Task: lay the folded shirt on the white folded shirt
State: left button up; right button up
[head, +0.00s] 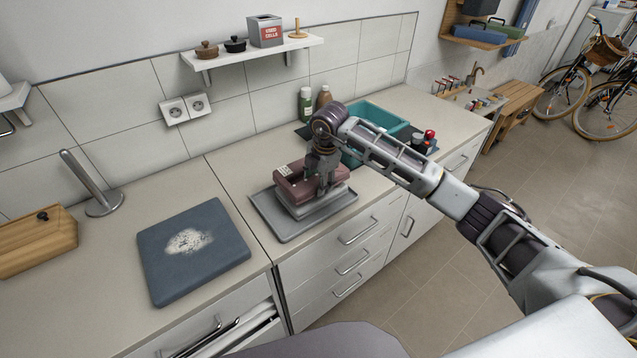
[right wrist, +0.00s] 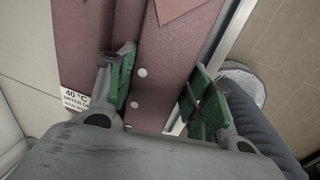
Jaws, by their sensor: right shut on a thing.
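A mauve folded shirt (head: 291,188) is over a grey tray on the counter. A pale folded stack, seemingly the white folded shirt (head: 303,209), shows beneath it on the tray (head: 277,227). I cannot tell whether the mauve shirt rests on it or hangs just above. My right gripper (head: 325,180) comes down from above at the mauve shirt's right part and is shut on it. In the right wrist view the mauve shirt (right wrist: 152,48) shows white buttons and a care label, between green-padded fingers (right wrist: 158,82). My left gripper is not in view.
A teal bin (head: 382,122) and bottles (head: 306,104) stand behind on the counter. A blue-grey board (head: 190,245) with a white patch lies left of the tray. A drawer stands ajar at lower left.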

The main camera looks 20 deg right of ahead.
jog(key=shift+f, duration=0.65)
jog(key=shift+f+b, duration=0.35)
jog(key=shift+f, duration=0.3)
jog(key=o, duration=1.4)
jog(key=shift+r+p, duration=0.45)
jog(key=shift+r, duration=0.15)
jog(key=r, duration=0.4)
jog(key=s+r+b, duration=0.1)
jog(key=r, duration=0.3)
jog(key=s+r, duration=0.1)
jog(key=r, duration=0.2)
jog(key=shift+s+d+r, duration=0.1)
jog(key=shift+d+r, duration=0.25)
jog(key=shift+r, duration=0.05)
